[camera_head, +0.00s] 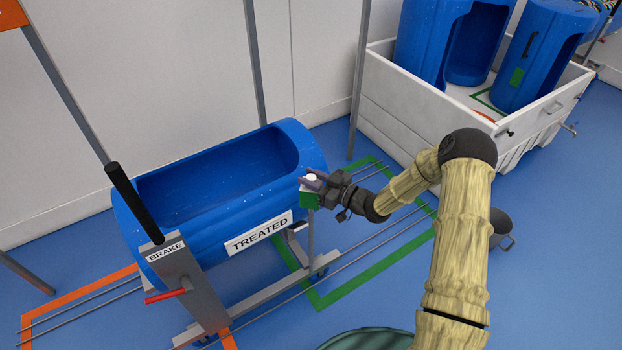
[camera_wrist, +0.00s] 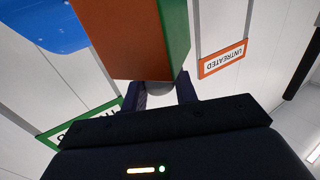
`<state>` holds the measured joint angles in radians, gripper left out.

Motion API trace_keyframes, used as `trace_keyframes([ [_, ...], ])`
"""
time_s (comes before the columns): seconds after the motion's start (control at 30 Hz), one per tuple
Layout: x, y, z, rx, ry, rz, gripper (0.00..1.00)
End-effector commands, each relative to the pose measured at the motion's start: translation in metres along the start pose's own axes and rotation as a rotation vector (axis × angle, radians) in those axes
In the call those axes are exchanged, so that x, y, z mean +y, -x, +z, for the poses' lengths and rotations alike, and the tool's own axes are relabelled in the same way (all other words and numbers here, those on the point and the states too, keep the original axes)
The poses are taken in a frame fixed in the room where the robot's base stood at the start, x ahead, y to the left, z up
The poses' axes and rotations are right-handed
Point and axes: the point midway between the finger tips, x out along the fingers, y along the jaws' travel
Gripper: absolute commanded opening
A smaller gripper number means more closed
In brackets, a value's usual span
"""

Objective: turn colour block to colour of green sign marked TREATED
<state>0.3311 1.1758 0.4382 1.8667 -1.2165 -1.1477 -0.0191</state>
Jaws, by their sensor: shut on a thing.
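The colour block (camera_head: 309,200) sits at the right end of the blue tub and shows a green face in the head view. In the wrist view the block (camera_wrist: 118,40) shows a large orange face and a green face on its right side. My gripper (camera_head: 312,180) is shut on the block's pale rounded knob; the fingers also show in the wrist view (camera_wrist: 160,92). A green-framed sign (camera_wrist: 110,107) is partly hidden behind my gripper, its word mostly cut off. An orange-framed sign (camera_wrist: 222,60) reads UNTREATED.
The blue tub (camera_head: 175,225) lies on a wheeled carrier with a BRAKE post (camera_head: 185,285), a black handle (camera_head: 133,200) and a red lever (camera_head: 165,296). Green (camera_head: 375,268) and orange (camera_head: 75,290) floor outlines surround it. A white cart (camera_head: 400,115) holds more tubs.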

Motion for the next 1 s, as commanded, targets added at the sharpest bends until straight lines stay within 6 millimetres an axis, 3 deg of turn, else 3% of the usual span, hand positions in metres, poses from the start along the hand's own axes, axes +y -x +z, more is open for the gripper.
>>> trace_keyframes([
  [1.0,0.0011,0.0001,0.0022,-0.002,0.003,-0.692,0.06],
])
